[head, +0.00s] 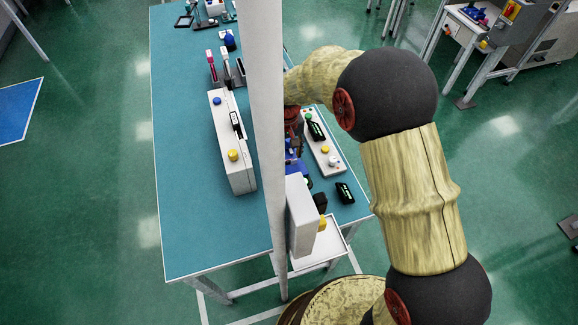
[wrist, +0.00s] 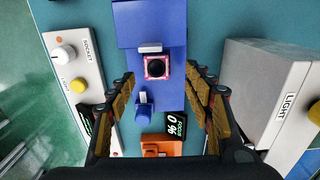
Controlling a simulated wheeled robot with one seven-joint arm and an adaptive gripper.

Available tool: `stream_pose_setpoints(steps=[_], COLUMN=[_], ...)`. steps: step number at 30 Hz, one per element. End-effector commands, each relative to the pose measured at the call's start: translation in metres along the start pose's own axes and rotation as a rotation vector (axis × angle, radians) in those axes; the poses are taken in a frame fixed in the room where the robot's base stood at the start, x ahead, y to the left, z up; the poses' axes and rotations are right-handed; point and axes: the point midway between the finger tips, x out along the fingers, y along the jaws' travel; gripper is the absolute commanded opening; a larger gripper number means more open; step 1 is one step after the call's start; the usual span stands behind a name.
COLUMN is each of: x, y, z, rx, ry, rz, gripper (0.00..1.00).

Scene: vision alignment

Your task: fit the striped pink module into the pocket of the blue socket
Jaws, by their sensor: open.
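In the wrist view, a small square piece with a pink rim and a dark round centre (wrist: 156,67) lies on a blue fixture (wrist: 175,92). It looks like the pink module, but stripes are too small to make out. I cannot tell whether it sits in a pocket or on top of the blue surface. A white bar (wrist: 150,47) lies just beyond it. My gripper (wrist: 162,76) is open, its fingers on either side of the pink piece and apart from it. In the head view, only a bit of blue fixture (head: 293,167) shows beside the pale post.
A blue knob (wrist: 143,108), an orange block (wrist: 161,145) and a focus display reading 0% (wrist: 176,125) are near the fixture. A panel with knobs (wrist: 75,65) stands left, a grey light box (wrist: 262,85) right. A pale post (head: 265,120) blocks part of the head view.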

Motion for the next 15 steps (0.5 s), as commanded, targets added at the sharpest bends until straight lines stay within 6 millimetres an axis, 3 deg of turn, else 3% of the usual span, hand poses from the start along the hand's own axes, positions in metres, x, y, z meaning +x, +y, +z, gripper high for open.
stream_pose_setpoints(steps=[12, 15], x=[0.049, 0.053], y=[0.006, 0.006], z=[-0.002, -0.002], rx=[0.0, 0.0], ry=[0.0, 0.001], rz=[0.0, 0.0], gripper=[0.52, 0.52])
